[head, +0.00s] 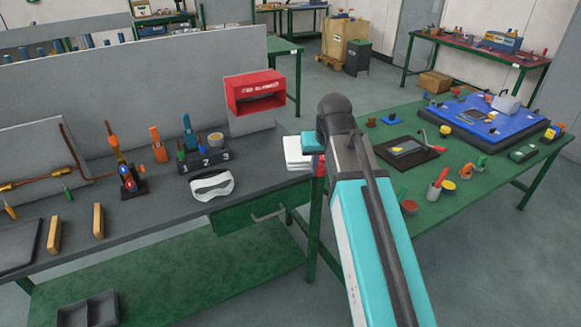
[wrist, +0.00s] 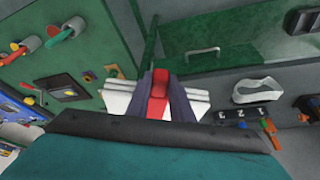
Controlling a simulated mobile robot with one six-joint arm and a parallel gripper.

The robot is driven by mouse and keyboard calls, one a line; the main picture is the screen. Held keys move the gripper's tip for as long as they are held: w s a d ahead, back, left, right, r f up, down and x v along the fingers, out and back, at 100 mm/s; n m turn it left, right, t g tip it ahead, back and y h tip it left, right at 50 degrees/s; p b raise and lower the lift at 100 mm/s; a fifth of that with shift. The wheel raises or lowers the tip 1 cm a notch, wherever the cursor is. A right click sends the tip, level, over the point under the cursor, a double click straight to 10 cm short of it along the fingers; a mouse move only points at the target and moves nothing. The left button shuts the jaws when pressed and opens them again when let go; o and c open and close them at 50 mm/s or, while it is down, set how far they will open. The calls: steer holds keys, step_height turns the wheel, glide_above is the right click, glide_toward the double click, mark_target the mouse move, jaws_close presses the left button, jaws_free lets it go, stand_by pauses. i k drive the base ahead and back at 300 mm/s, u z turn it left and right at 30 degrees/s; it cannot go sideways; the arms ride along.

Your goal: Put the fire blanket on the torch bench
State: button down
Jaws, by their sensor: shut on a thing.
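The fire blanket is a white folded stack (head: 298,153) with a red strap; it also shows in the wrist view (wrist: 118,103). My gripper (wrist: 161,97) is shut on the red strap, with one dark finger on each side. In the head view my arm hides most of the gripper and the blanket's right part. The blanket is at the right end of the torch bench (head: 150,212), a long grey-topped bench with a green frame. I cannot tell whether it touches the top. A red open-fronted box (head: 256,93) stands at the bench's back right, empty.
White goggles (head: 212,186) and a numbered dark block (head: 202,160) with tools stand left of the blanket. A torch stand (head: 130,180) is further left. The bench's front middle is clear. A green bench (head: 390,185) with tools and a blue mat is on the right.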

mark_target(274, 163)
steer(key=z, duration=0.15)
steer(key=k, duration=0.7)
steer(key=u, duration=1.55)
steer(key=i, duration=0.95)
steer(key=u, duration=0.05)
